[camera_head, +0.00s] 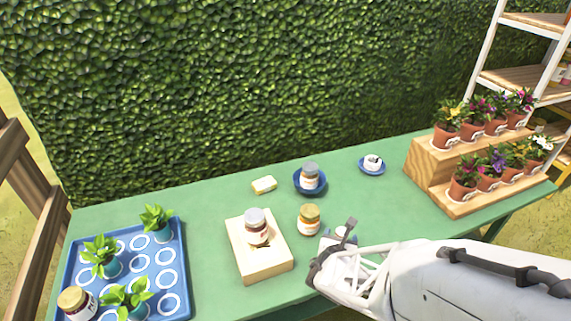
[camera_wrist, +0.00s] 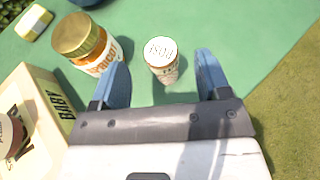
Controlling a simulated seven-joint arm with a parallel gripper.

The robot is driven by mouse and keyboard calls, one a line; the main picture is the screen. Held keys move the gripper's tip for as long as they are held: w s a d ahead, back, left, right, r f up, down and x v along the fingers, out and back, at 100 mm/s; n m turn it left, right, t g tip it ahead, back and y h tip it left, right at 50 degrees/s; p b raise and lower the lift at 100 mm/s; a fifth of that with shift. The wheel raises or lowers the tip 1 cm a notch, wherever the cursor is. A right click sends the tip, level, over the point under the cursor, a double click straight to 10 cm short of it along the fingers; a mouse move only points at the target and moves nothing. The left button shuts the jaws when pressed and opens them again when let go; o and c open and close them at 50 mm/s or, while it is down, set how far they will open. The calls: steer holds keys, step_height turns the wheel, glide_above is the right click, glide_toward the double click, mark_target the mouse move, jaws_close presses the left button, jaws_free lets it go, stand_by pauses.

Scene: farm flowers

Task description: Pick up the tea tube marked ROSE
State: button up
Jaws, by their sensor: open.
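A small tube with a white lid (camera_wrist: 161,52) stands on the green table in the wrist view. The lid's lettering is upside down and looks like ROSE; the label on its side is too small to read. My gripper (camera_wrist: 158,72) is open, with one blue finger on each side of the tube and green table showing between. I cannot tell whether either finger touches it. In the head view, my gripper (camera_head: 334,243) is low over the table's front edge, and the tube is mostly hidden behind it.
A gold-lidded apricot jar (camera_head: 309,219) stands close to the left of my gripper. A wooden box (camera_head: 272,266) bearing another jar (camera_head: 256,226) is further left. A blue bowl (camera_head: 297,184) holds a jar behind. A blue tray (camera_head: 178,239) and stepped flower stand (camera_head: 428,172) flank the table.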

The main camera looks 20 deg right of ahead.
mark_target(341, 233)
steer(key=shift+x, duration=1.95)
steer(key=shift+c, duration=0.5)
steer(key=c, duration=0.9)
